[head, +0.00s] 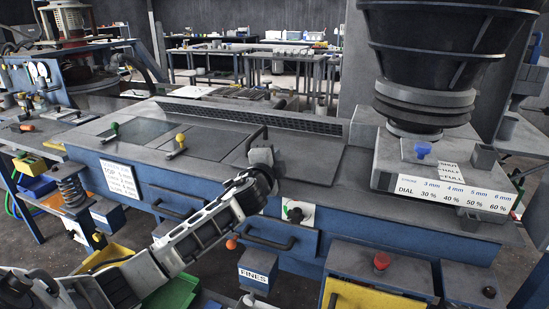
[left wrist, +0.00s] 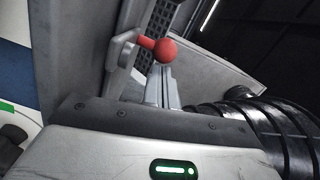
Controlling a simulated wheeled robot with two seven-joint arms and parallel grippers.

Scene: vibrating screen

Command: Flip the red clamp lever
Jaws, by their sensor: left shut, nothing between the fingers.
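The red clamp lever shows in the left wrist view as a red ball knob (left wrist: 165,49) on a short red stem, which comes out of a grey bracket on a grey panel. My left gripper (left wrist: 162,72) is shut and empty, its fingertips right by the underside of the ball. I cannot tell whether they touch it. In the head view my left gripper (head: 261,155) is over the front part of the machine deck, and the red lever is not visible there. A green lever (head: 114,130) and a yellow lever (head: 179,143) stand on the deck to the left. My right gripper is out of view.
The blue machine (head: 165,193) fills the middle, with a black handle (head: 257,137) on its deck just behind my left gripper. A black hopper (head: 430,60) rises at the right. A red button (head: 381,261) sits on a front box.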

